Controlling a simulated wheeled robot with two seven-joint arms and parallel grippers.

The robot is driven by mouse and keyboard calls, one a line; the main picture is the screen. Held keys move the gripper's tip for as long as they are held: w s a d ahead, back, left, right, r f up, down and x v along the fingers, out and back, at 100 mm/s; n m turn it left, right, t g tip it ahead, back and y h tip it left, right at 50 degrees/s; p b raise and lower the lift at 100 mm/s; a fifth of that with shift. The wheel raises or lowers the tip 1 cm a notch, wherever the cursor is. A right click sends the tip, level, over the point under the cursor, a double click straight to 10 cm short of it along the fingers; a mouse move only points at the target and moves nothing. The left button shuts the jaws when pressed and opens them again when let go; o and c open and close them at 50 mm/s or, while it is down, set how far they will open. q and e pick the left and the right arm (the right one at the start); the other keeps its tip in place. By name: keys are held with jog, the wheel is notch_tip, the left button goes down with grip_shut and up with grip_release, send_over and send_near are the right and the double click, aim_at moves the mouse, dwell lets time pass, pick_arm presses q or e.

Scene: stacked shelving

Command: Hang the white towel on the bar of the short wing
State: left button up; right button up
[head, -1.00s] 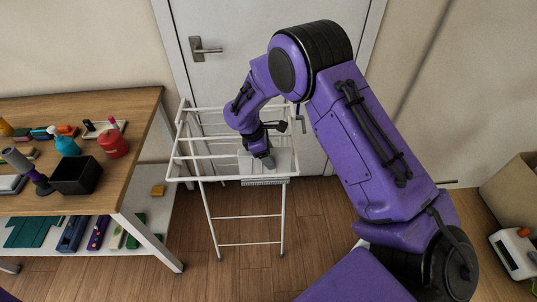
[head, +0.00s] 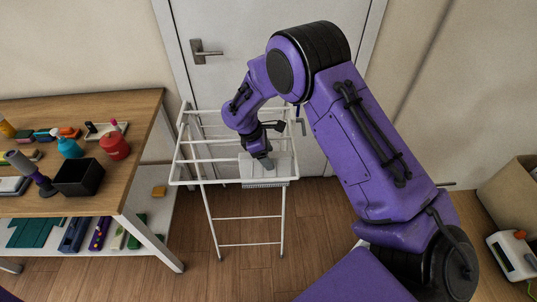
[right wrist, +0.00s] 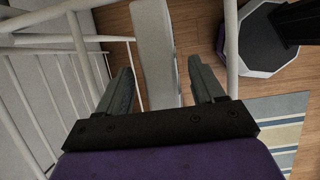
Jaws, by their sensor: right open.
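The white towel (head: 284,168) lies over the front right part of a white drying rack (head: 176,166), with a textured lower edge hanging below the front bar. My right gripper (head: 267,163) is at the towel, reaching down from above. In the right wrist view the gripper (right wrist: 160,66) has its two fingers spread apart. A pale strip (right wrist: 153,40), which looks like the towel, runs between and beyond them. Whether the fingers touch the cloth cannot be told. My left gripper is not in view.
A wooden table (head: 130,103) with bottles and a black box (head: 78,177) stands left of the rack. A closed door (head: 250,60) is behind it. A striped cloth or mat (right wrist: 280,125) lies on the floor at right in the wrist view. A cardboard box (head: 515,190) is far right.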

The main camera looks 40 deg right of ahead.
jog(key=shift+p+v, duration=0.55)
jog(key=shift+v, duration=0.35)
jog(key=shift+p+v, duration=0.6)
jog(key=shift+v, duration=0.8)
jog(key=shift+s, duration=0.1)
jog(key=shift+o, duration=0.3)
jog(key=o, duration=0.5)
jog(key=shift+f, duration=0.1)
